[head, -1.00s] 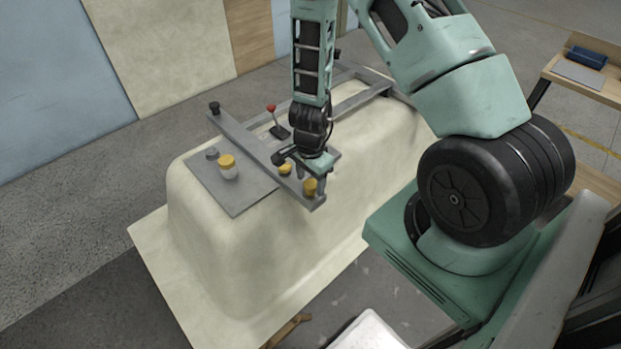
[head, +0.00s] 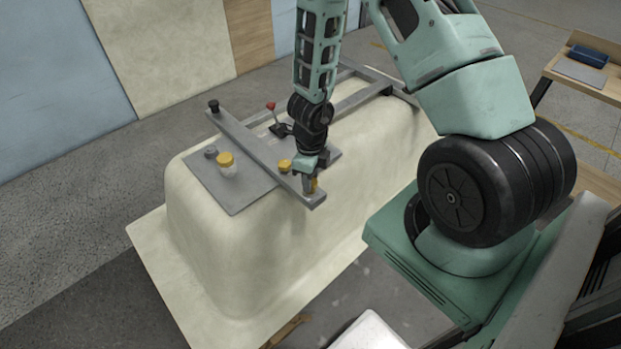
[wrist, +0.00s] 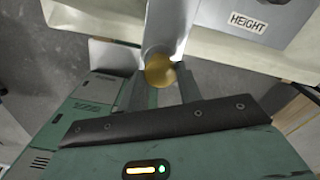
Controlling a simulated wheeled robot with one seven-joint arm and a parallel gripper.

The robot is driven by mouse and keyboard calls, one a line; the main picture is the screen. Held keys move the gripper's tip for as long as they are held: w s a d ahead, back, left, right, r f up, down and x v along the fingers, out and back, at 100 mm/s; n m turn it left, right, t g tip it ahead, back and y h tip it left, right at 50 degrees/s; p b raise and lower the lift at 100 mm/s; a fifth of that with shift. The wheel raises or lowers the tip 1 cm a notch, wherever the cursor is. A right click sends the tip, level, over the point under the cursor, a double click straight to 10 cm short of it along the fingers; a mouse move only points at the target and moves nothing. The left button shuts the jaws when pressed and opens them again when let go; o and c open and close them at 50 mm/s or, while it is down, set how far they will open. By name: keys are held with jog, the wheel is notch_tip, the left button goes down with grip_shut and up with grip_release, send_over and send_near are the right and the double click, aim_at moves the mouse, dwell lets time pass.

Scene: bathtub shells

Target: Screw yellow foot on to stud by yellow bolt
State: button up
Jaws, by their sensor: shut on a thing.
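A yellow foot (head: 314,186) is at the near end of the grey bar, mostly hidden behind my gripper (head: 309,188). My gripper points down and is shut on it. In the wrist view a round yellow face, the foot (wrist: 160,71), sits between the fingers at the end of a grey bar (wrist: 168,25). The stud and its thread are hidden, so I cannot tell how far the foot is on. The yellow bolt (head: 285,165) stands on the bar just left of my gripper.
The upturned cream tub shell (head: 240,265) lies below.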

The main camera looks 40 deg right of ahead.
jog(key=o, duration=1.1)
jog(key=shift+c, duration=0.7)
